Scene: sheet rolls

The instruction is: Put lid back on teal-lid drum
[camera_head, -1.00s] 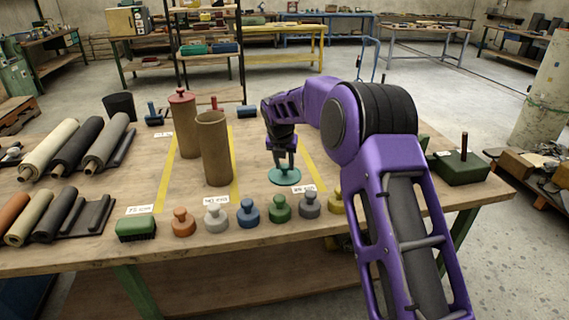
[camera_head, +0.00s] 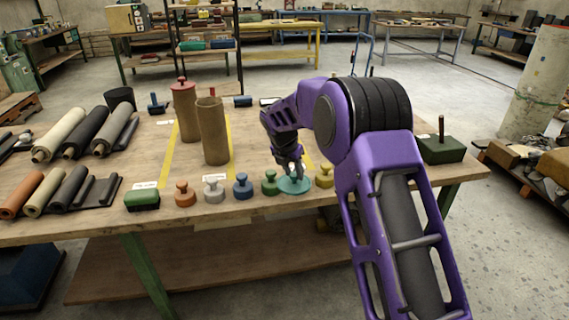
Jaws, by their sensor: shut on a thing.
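My gripper (camera_head: 291,171) is shut on the teal lid (camera_head: 296,187), a flat round disc, at the front right of the table. The lid overlaps the row of knobbed weights in the picture; I cannot tell whether it touches the table. No drum in view wears a teal lid.
Knobbed weights line the front edge, including a green one (camera_head: 269,183) and a yellow one (camera_head: 324,177), with a green brush (camera_head: 142,200) at their left. Sheet rolls (camera_head: 85,133) lie at left. A dark green block with a post (camera_head: 440,149) sits at right.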

